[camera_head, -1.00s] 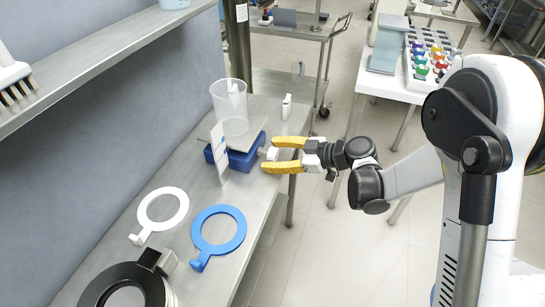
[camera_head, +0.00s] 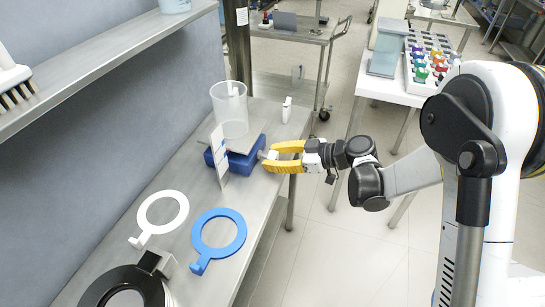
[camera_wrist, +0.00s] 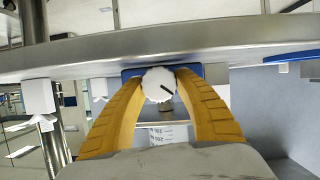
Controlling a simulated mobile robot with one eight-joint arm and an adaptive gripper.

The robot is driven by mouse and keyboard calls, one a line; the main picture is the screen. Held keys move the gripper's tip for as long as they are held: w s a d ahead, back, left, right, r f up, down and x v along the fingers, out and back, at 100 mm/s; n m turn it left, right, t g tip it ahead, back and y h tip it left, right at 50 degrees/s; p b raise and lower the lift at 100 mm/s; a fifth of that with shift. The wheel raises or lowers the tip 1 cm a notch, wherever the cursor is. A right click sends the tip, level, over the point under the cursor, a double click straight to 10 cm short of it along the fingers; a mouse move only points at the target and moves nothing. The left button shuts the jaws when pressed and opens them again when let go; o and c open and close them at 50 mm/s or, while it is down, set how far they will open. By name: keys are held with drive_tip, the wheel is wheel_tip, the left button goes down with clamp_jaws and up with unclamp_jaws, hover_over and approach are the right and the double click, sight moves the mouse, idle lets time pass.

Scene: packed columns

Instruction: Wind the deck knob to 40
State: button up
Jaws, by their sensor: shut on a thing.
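The deck is a blue box (camera_head: 244,162) with a grey plate on top, on the steel bench. Its white round knob (camera_wrist: 158,85) sticks out on the side facing my arm. In the wrist view the knob carries a dark line slanting to the lower right; in the head view it is small and mostly hidden by my fingers. My gripper (camera_head: 269,157) has its yellow fingers shut on the knob, one on each side. A white upright card (camera_head: 218,158) stands at the deck; a label with dark marks (camera_wrist: 168,133) shows below the knob in the wrist view, unreadable.
A clear beaker (camera_head: 230,112) stands behind the deck, with a small white object (camera_head: 286,109) beside it. A white ring (camera_head: 145,236) and a blue ring (camera_head: 240,237) lie in front. A shelf (camera_head: 110,62) overhangs the left.

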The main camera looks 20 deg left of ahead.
drive_tip(key=o, duration=1.2)
drive_tip(key=v, duration=1.2)
drive_tip(key=s+d+r+m+t+h, duration=0.1)
drive_tip(key=s+d+r+m+h, duration=0.1)
drive_tip(key=s+d+m+h, duration=0.2)
drive_tip(key=s+d+r+m+t+h, duration=0.2)
drive_tip(key=s+d+m+h, duration=0.3)
drive_tip(key=s+d+m, duration=0.3)
drive_tip(key=s+d+r+m+t+h, duration=0.2)
drive_tip(key=s+d+m+h, duration=0.2)
drive_tip(key=d, duration=0.7)
drive_tip(key=shift+s+d+m, duration=0.1)
drive_tip(key=shift+s+m, duration=0.35)
drive_tip(key=shift+s, duration=0.2)
drive_tip(key=shift+s+d+m, duration=0.15)
drive_tip(key=shift+s+m, duration=0.3)
drive_tip(key=shift+s, duration=0.25)
